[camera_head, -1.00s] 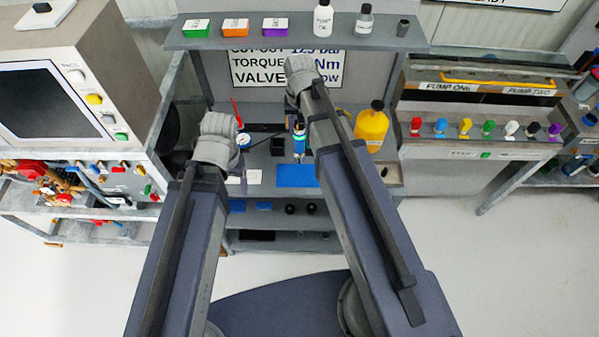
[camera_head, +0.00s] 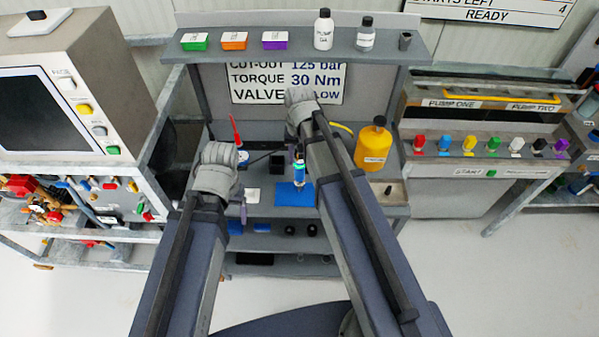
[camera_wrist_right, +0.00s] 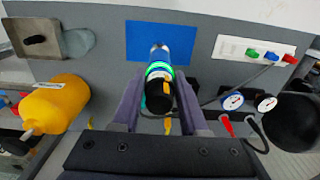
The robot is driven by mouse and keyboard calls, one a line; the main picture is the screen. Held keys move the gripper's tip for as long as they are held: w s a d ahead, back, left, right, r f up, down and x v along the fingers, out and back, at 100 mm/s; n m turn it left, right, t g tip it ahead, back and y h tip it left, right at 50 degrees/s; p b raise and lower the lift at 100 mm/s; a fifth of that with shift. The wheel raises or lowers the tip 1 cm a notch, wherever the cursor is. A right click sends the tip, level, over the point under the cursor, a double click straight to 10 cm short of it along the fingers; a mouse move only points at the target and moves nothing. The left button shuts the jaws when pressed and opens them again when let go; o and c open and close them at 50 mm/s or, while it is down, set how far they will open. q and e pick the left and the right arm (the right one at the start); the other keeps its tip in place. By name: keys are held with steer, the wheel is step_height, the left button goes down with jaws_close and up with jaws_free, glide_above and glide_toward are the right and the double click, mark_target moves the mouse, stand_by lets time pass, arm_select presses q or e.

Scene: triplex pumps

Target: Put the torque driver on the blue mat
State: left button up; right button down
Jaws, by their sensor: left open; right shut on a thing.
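I cannot tell whether the tip touches the mat. My left gripper (camera_head: 241,194) is open at the bench's left side, partly hidden by its own wrist.
A yellow bottle (camera_head: 373,145) stands right of the mat. A white tray with coloured pieces (camera_wrist_right: 262,50) and gauges (camera_wrist_right: 233,101) lie nearby. A shelf (camera_head: 300,43) with boxes and bottles overhangs the bench. The mat looks otherwise bare.

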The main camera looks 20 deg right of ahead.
mark_target(300, 166)
steer(key=shift+f, duration=0.1)
step_height(300, 166, down, 4)
steer(key=b, duration=0.3)
steer(key=shift+r+b, duration=0.25)
steer(key=shift+b, duration=0.05)
steer(key=shift+f, duration=0.15)
steer(key=shift+c, duration=2.2)
jaws_free()
